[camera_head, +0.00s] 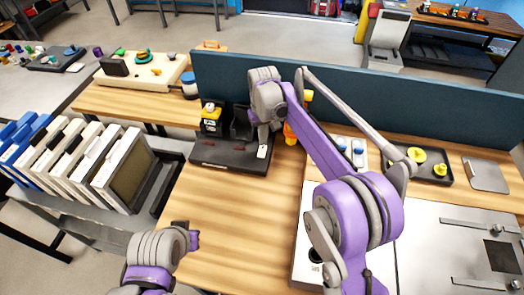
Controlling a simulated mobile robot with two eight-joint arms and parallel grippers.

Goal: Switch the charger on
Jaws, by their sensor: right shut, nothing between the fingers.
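The black charger (215,158) sits on the wooden bench against the blue partition. A yellow-and-black battery pack (211,119) stands upright at its left side. The bay beside the pack looks empty. My right arm reaches over the bench from the lower right, and my right gripper (263,142) points down at the charger's right end. It is shut and empty. A small white patch (262,152) shows just below its fingers; whether they touch the charger I cannot tell. The switch is not clearly visible.
An orange-yellow tool (290,132) stands close behind my right gripper. A black tray (432,174) with yellow parts is to the right, beside a grey plate (486,174). Upright filter panels (125,170) fill a rack at left. The bench front is clear.

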